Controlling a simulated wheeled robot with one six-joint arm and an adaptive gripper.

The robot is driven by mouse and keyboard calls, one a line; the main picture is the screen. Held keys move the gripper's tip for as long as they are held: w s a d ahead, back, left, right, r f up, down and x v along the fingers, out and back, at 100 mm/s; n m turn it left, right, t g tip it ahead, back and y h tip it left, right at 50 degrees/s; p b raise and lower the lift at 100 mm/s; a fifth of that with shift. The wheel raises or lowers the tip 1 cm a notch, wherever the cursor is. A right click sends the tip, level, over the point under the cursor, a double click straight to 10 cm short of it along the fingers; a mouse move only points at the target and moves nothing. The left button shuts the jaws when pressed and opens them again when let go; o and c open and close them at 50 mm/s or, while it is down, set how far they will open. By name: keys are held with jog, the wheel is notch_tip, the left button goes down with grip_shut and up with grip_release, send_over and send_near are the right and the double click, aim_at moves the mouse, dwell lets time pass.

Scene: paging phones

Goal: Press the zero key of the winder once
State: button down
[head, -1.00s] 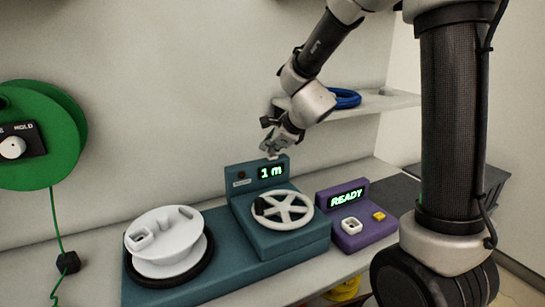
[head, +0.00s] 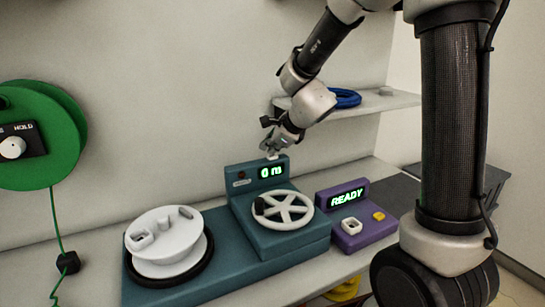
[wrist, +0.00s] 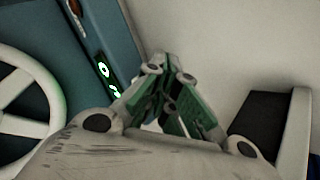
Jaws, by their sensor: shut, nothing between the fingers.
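The teal winder (head: 285,243) stands on the bench with a white spoked handwheel (head: 284,210) and a display (head: 271,172) that reads 0 m. The display also shows edge-on in the wrist view (wrist: 107,76). My gripper (head: 271,151) is shut and empty, pointing down at the top edge of the winder's display housing. In the wrist view my gripper (wrist: 165,70) has its green-sided fingers together beside that housing. A small white piece shows under the fingertips; I cannot tell if it is the zero key, or whether they touch it.
A white reel (head: 165,243) sits on the winder's left part. A purple box (head: 361,231) reading READY, with white and yellow keys, stands to the right. A green wall reel (head: 40,115) hangs at left. A shelf (head: 380,104) with a blue coil (head: 345,98) is behind my arm.

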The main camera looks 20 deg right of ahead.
aim_at(270, 156)
jog(key=shift+r, duration=0.55)
jog(key=shift+r, duration=0.1)
jog(key=shift+r, duration=2.4)
